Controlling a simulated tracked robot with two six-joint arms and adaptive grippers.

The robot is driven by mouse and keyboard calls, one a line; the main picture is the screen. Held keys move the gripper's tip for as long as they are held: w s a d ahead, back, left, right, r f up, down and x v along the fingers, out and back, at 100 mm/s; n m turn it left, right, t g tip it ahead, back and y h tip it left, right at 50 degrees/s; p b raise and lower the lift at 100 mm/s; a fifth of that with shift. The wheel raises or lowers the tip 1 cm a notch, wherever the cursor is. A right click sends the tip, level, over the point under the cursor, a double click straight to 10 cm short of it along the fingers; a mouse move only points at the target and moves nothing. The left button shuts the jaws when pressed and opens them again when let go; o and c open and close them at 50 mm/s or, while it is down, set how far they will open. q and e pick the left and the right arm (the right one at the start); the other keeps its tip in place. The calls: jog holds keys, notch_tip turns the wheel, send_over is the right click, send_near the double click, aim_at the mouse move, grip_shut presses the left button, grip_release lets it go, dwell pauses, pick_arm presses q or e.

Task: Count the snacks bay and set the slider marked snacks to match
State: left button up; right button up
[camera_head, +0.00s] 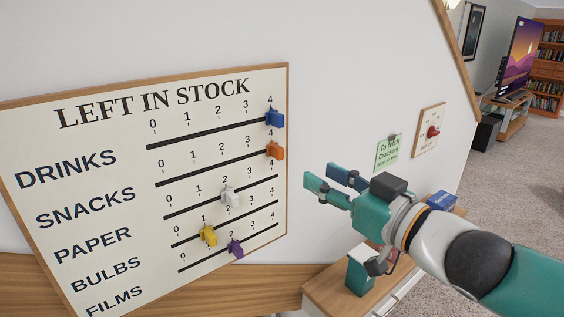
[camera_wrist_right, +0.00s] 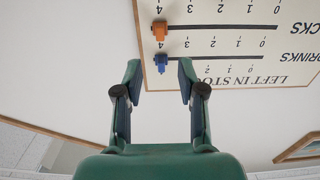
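The LEFT IN STOCK board (camera_head: 120,180) hangs on the wall at left in the head view. The orange slider (camera_head: 275,150) is at 4 on the snacks row, and it also shows in the right wrist view (camera_wrist_right: 159,30). The blue drinks slider (camera_head: 274,118) is at 4 just above it. My right gripper (camera_head: 322,177) is open and empty, to the right of the board and apart from the sliders. In the wrist view its two fingers (camera_wrist_right: 159,78) stand apart, with the blue slider between and beyond them. My left gripper is not in view. No snacks bay can be made out.
The white slider (camera_head: 230,197) is at 2, the yellow (camera_head: 208,235) at 1, the purple (camera_head: 235,248) at 2. A green note (camera_head: 388,153) and a red-knobbed panel (camera_head: 430,117) are on the wall. A wooden-topped cabinet (camera_head: 325,287) stands below my right arm.

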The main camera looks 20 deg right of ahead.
aim_at(282, 155)
jog(key=b+x, duration=0.1)
jog(key=x, duration=1)
jog(key=shift+w+b, duration=0.2)
jog(key=shift+b, duration=0.1)
jog(key=shift+c, duration=0.3)
grip_shut()
jog(key=shift+f, duration=0.1)
